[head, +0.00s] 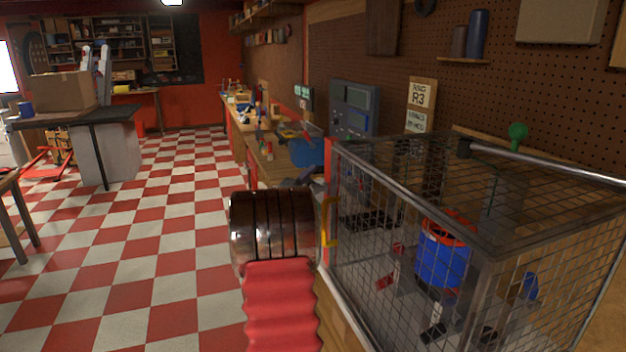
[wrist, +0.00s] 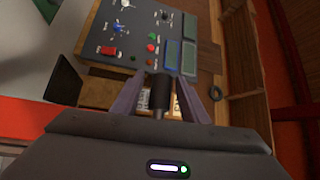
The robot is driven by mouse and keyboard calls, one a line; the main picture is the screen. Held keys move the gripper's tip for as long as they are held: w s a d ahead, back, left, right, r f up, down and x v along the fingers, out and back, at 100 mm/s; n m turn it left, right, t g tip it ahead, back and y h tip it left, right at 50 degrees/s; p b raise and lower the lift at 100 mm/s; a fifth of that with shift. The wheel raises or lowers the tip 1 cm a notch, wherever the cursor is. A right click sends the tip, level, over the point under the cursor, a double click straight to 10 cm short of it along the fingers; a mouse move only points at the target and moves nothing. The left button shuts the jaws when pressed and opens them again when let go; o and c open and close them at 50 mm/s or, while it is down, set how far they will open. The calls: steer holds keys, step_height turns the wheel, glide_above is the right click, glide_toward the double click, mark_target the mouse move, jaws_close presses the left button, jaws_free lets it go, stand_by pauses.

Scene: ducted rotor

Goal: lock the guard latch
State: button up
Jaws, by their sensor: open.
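The guard is a wire mesh cage (head: 412,197) at the right of the head view. A yellow handle (head: 333,222) sits at its left edge. A silver bar (head: 550,163) with a dark block at its left end lies along its top, near a green knob (head: 517,131). I cannot tell which part is the latch. In the wrist view my gripper (wrist: 160,78) is open, its fingers either side of a dark cylinder on a thin metal stem. I cannot tell whether they touch it. In the head view I cannot make out my gripper clearly.
A blue drum with a red rim (head: 443,262) stands inside the cage. A control panel (wrist: 128,30) with switches, red buttons and screens shows in the wrist view. A cluttered bench (head: 250,140) lies beyond the cage.

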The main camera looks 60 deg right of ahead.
steer(key=shift+d+r, duration=0.15)
steer(key=shift+d, duration=1.05)
jaws_close()
steer(key=shift+w+a, duration=0.15)
steer(key=shift+a, duration=0.05)
